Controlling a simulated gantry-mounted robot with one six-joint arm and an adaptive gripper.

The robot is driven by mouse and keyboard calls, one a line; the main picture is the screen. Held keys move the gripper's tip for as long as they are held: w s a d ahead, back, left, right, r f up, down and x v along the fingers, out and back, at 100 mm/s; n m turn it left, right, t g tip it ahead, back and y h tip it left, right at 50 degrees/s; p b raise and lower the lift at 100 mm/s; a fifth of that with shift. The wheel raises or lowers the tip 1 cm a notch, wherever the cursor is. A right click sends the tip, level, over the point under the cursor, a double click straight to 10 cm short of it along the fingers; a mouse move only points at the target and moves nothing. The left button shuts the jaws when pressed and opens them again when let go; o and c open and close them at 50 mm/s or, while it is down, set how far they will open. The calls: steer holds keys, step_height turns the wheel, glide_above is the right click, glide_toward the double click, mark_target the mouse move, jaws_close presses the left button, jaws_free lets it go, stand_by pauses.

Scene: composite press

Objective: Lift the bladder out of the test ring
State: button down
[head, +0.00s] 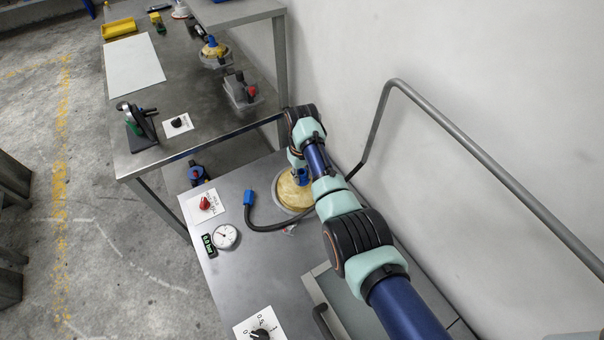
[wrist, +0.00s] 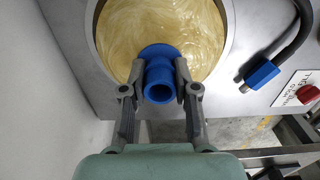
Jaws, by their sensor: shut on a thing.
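The bladder (head: 288,192) is a round, pale yellow, glossy piece inside the test ring (head: 305,210) on the grey metal bench. In the wrist view the bladder (wrist: 160,22) lies within the pale rim of the ring (wrist: 231,30). A blue fitting (wrist: 159,80) stands at the bladder's near edge. My gripper (wrist: 160,90) has its two fingers shut on either side of this blue fitting. In the head view my arm partly covers the bladder and ring. I cannot tell whether the bladder is clear of the ring.
A black hose with a blue connector (head: 249,198) curves beside the ring. A red knob (head: 205,203), a dial gauge (head: 226,236) and a black knob (head: 260,335) lie left and in front. A bent grey rail (head: 480,155) and the wall (head: 530,60) stand on the right.

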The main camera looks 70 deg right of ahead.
steer(key=shift+r, duration=0.2)
steer(key=shift+r+p, duration=2.55)
steer(key=shift+p, duration=0.15)
